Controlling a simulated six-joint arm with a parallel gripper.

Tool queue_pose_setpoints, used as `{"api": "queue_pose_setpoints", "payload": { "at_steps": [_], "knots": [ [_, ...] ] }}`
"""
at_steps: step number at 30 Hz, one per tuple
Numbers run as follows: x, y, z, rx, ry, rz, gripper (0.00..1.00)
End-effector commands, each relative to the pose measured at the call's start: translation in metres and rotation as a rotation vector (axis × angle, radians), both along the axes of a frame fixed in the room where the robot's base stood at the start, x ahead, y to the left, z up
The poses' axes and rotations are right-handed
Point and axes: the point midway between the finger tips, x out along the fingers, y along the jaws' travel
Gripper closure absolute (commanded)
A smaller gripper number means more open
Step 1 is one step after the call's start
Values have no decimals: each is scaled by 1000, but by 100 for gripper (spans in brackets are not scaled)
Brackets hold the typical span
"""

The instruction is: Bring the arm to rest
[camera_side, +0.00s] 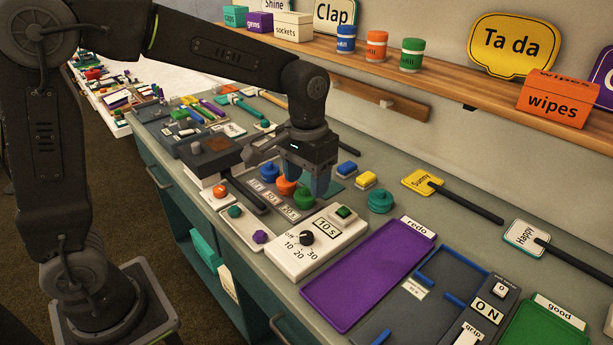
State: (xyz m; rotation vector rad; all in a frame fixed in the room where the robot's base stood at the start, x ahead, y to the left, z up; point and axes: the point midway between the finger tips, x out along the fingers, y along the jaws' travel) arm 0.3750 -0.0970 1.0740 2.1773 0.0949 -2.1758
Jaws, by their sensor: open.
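My gripper (308,178) points down over the bench, with its blue fingertips low and spread. It is open. An orange knob-shaped piece (286,186) is beside and partly behind the near finger, and a green one (303,198) is just in front. A blue piece (268,172) stands to the left. I cannot tell whether the fingers touch any of these pieces. My arm reaches in from the left, bent over the bench.
A white timer box (318,244) with a dial stands in front of my gripper. A purple tray (369,270) lies to its right. Yellow and blue blocks and a teal round piece (381,201) are close on the right. A wooden shelf (446,85) runs behind, above the bench.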

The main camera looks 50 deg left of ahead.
Motion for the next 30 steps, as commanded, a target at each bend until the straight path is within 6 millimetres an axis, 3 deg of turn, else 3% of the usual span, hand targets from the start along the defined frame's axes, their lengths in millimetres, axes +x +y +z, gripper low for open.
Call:
{"api": "queue_pose_setpoints", "payload": {
  "at_steps": [5,8,16,24,30],
  "knots": [
    [-5,2,5,-2,-16,-2,43],
    [-20,8,19,-7,-61,-7,43],
    [-96,32,54,-10,-269,-43,43],
    [-157,45,53,12,-443,-75,43],
    [-171,48,48,22,-490,-85,43]
  ]
}}
